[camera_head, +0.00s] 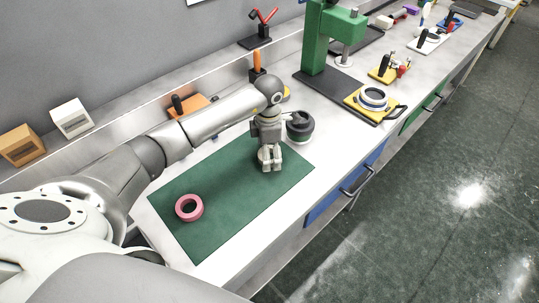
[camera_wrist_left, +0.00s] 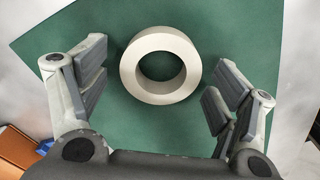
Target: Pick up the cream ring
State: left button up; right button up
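The cream ring (camera_wrist_left: 133,71) lies flat on the green mat (camera_head: 222,222) in the left wrist view, between and ahead of the fingertips. My left gripper (camera_wrist_left: 158,88) is open, with a gap between the ring and the fingers on each side. In the head view my left gripper (camera_head: 271,160) points down over the far right part of the mat. The cream ring cannot be made out there, hidden by the gripper. My right gripper is in neither view.
A pink ring (camera_head: 180,207) lies on the near left part of the mat. A dark round pot (camera_head: 300,128) stands close right of my gripper. A green press (camera_head: 316,45) and a yellow tray (camera_head: 364,112) are farther along the bench.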

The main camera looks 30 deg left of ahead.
pick_arm(q)
jog(key=c, duration=1)
jog(key=shift+r, duration=0.15)
jog(key=shift+w+r, duration=0.1)
jog(key=shift+r, duration=0.6)
jog(key=s+d+r+m+b, duration=0.1)
jog(key=s+d+r+m, duration=0.3)
jog(key=s+m, duration=0.4)
jog(key=s+d+r+m+b, duration=0.1)
jog(key=s+d+r+m, duration=0.2)
jog(key=m, duration=1.4)
jog(key=s+r, duration=0.3)
jog(key=s, duration=0.3)
jog(key=shift+d+b, duration=0.35)
jog(key=shift+b, duration=0.05)
